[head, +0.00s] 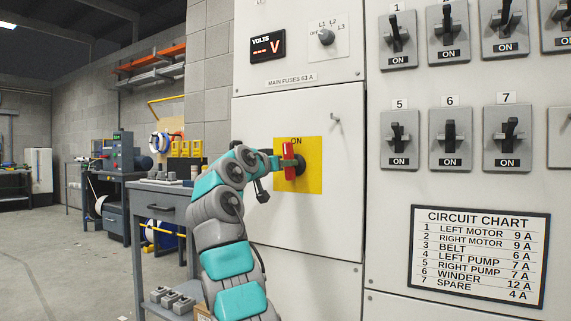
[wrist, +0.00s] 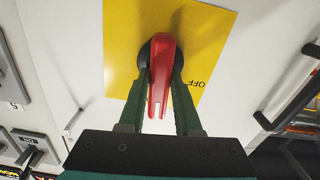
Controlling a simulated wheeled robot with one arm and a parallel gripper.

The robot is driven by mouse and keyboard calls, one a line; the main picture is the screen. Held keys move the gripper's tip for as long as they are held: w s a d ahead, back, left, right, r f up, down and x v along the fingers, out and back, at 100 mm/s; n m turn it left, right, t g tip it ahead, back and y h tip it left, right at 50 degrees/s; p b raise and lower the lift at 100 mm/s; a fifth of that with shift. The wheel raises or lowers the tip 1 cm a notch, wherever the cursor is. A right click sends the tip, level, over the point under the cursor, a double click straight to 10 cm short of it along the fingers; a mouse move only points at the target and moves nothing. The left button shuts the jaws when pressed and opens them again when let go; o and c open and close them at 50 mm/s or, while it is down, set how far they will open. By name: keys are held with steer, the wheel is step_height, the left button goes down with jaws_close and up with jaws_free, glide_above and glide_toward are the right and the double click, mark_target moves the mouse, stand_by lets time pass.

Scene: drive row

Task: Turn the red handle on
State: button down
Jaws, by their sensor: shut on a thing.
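The red handle (head: 288,158) stands on a yellow plate (head: 312,178) on the grey cabinet door. It looks upright, in line with the ON mark at the plate's top. In the wrist view the red handle (wrist: 164,62) lies between the two green fingers of my gripper (wrist: 161,95), one on each side and close against it. An OFF mark shows upside down on the yellow plate (wrist: 211,40) there. In the head view my gripper (head: 276,162) reaches the handle from the left and hides the plate's left part.
Above, a volts meter (head: 267,46) shows dashes beside a small selector knob (head: 326,37). Black breaker switches (head: 399,137) and a circuit chart (head: 479,256) are on the right panel. A small door latch (head: 335,117) sticks out. A grey workbench (head: 160,199) stands left of the cabinet.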

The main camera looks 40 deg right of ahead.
steer(key=shift+m, duration=0.6)
steer(key=c, duration=0.6)
jaws_free()
steer(key=v, duration=0.8)
steer(key=shift+b, duration=0.35)
